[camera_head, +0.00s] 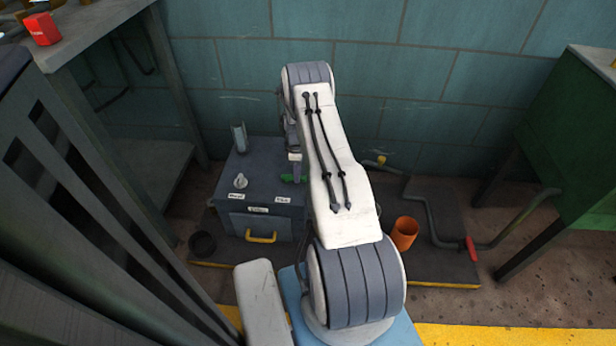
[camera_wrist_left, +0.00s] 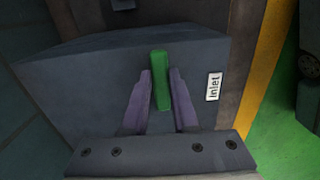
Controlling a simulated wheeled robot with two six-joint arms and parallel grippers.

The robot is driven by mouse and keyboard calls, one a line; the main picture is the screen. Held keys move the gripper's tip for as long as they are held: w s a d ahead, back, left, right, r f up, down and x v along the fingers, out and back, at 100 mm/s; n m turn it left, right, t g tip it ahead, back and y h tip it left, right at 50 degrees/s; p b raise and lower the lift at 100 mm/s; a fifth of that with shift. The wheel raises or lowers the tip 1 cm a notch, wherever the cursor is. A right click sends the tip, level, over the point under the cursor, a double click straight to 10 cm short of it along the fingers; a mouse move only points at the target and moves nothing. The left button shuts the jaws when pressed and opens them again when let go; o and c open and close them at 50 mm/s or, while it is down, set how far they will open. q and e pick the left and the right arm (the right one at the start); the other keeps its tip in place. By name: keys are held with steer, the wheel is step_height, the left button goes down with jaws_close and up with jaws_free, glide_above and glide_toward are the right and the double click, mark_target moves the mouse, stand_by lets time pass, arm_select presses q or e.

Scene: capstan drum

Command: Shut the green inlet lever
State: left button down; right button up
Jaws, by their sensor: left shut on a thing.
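The green inlet lever (camera_wrist_left: 160,68) stands nearly upright in the left wrist view, against the dark grey box (camera_wrist_left: 75,85), with the label "Inlet" (camera_wrist_left: 213,87) to its right. My left gripper (camera_wrist_left: 160,88) has its two purple fingers on either side of the lever and is shut on it. In the head view a small green piece of the lever (camera_head: 288,178) shows beside my left gripper (camera_head: 295,168). My white left arm hides the right part of the box there. My right gripper is in neither view.
The box carries a white knob (camera_head: 240,181) and a yellow handle (camera_head: 261,237). A black cup (camera_head: 202,244) stands left of it, an orange cup (camera_head: 404,233) right of it. A pipe with a red handle (camera_head: 471,248) and a green cabinet (camera_head: 575,150) stand farther right.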

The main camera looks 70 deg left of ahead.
arm_select(q)
steer(key=shift+a, duration=0.15)
stand_by(0.3)
steer(key=c, duration=0.7)
jaws_free()
step_height(320, 180, up, 10)
steer(key=p, duration=0.3)
steer(key=shift+r, duration=0.25)
steer(key=shift+w, duration=0.1)
